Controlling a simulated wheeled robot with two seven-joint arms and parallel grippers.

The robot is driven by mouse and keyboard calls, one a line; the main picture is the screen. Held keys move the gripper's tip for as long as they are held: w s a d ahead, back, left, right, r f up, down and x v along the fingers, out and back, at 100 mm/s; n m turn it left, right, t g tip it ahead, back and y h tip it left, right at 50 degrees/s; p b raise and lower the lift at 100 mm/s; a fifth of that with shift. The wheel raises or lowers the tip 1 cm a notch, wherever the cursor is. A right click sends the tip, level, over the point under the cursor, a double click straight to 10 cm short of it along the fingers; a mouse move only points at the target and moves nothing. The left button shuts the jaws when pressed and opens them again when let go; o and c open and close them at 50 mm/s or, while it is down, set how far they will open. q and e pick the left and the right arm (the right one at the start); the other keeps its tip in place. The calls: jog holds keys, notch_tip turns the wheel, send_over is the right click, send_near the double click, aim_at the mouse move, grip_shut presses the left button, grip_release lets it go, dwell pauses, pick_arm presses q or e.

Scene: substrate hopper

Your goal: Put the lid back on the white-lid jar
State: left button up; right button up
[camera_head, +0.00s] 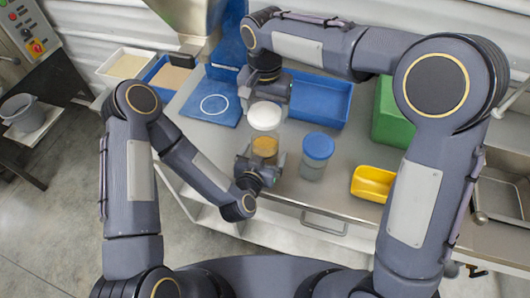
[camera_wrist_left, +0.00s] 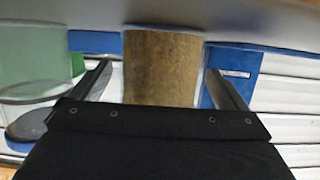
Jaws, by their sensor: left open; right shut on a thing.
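The white-lid jar (camera_head: 265,147) is clear with brown-yellow contents and stands upright near the table's front. Its white lid (camera_head: 265,115) is at the jar's top; I cannot tell whether it touches the rim. My right gripper (camera_head: 266,97) is shut on the lid from behind, its fingertips mostly hidden. My left gripper (camera_head: 261,163) is open at the jar's lower front. In the left wrist view the jar (camera_wrist_left: 162,65) stands between the open fingers, with gaps on both sides.
A blue-lid jar (camera_head: 317,150) stands close to the right. A yellow scoop (camera_head: 373,184) and a green bin (camera_head: 390,115) are farther right. A blue tray (camera_head: 325,103) lies behind. A blue panel with a white ring (camera_head: 212,106) is at left.

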pick_arm(q)
jog(key=shift+w+d+f, duration=0.15)
jog(key=shift+w, duration=0.35)
jog(key=c, duration=1.4)
jog(key=shift+c, duration=0.2)
pick_arm(e)
jog(key=shift+f, duration=2.5)
jog(key=shift+f, duration=0.85)
jog(key=shift+f, duration=0.55)
